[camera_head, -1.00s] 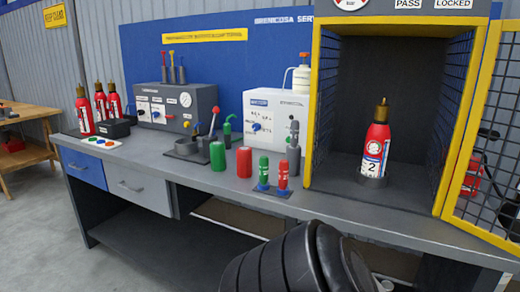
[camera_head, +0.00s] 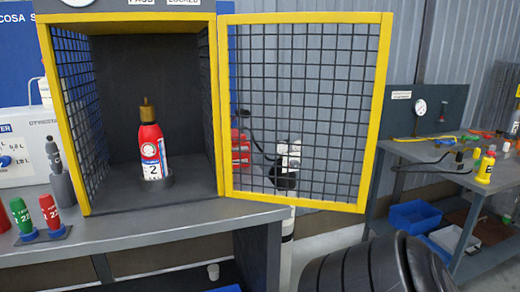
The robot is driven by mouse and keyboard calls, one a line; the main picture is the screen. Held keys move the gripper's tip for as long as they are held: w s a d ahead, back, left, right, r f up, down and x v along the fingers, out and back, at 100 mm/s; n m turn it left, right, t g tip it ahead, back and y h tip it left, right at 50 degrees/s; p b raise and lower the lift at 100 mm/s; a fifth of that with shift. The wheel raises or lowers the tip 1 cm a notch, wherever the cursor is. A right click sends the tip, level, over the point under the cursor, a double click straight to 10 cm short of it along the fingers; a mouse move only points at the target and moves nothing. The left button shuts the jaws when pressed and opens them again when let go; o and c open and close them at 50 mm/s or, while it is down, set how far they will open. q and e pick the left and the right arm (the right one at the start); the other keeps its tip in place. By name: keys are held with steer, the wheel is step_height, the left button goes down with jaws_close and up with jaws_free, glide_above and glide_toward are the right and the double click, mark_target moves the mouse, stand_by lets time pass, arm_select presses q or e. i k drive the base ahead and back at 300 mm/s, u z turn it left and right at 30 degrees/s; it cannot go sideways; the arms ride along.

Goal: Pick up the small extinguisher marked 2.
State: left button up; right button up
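The small extinguisher marked 2 (camera_head: 152,150) is red with a brass-coloured top and a white label with a 2. It stands upright in a low dark ring holder (camera_head: 166,181) inside the yellow-framed mesh cage (camera_head: 212,120). The cage's front is open. Its yellow-framed mesh door (camera_head: 372,120) is swung out to the right. Neither of my grippers is in view.
The cage stands on a grey bench (camera_head: 215,222). Left of it are a green bottle (camera_head: 22,216), a red bottle (camera_head: 50,213) and a grey cylinder (camera_head: 65,188). A second bench (camera_head: 425,154) with tools stands at right, with a blue bin (camera_head: 415,214) below.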

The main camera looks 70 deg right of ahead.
mark_target(151, 138)
steer(key=z, duration=1.2)
steer(key=i, duration=0.5)
